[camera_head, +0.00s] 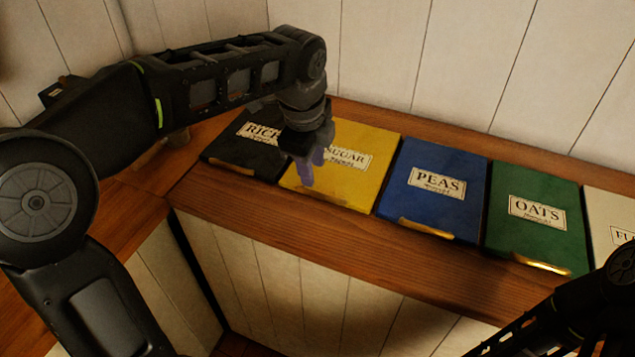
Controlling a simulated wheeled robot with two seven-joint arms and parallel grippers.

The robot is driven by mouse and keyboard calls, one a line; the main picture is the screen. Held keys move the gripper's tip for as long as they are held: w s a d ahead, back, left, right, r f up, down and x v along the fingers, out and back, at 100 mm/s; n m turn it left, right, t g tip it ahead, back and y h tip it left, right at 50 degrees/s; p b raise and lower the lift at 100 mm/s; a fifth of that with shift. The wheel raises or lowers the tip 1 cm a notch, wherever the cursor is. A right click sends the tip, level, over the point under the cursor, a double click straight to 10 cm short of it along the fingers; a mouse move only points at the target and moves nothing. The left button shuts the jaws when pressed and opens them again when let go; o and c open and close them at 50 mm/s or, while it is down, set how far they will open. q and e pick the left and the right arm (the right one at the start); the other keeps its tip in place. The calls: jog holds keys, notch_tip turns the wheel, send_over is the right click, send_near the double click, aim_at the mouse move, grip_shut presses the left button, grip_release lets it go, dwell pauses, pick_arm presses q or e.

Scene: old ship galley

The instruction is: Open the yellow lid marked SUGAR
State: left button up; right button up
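The yellow lid marked SUGAR (362,181) lies flat and closed in the wooden counter, between the black and blue lids. Its label is partly covered by my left gripper. A brass handle strip (333,199) runs along its front edge, partly hidden. My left gripper (308,178) points down over the left part of the yellow lid, its purplish fingers close to the front edge. I cannot tell whether they touch it or how far apart they are. My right arm shows at the lower right corner, but its gripper is out of view.
A black lid marked RICE (237,150) lies to the left, partly behind my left arm. To the right are a blue PEAS lid (434,190), a green OATS lid (538,217) and a white lid (611,214). A panelled wall (480,60) stands behind the counter.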

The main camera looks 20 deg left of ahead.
aim_at(316, 193)
pick_arm(q)
jog(key=shift+w+f, duration=0.3)
jog(key=shift+f, duration=1)
jog(key=shift+w+f, duration=0.25)
jog(key=shift+f, duration=1.1)
jog(key=shift+w+f, duration=0.3)
jog(key=shift+f, duration=1)
jog(key=shift+c, duration=0.2)
grip_shut()
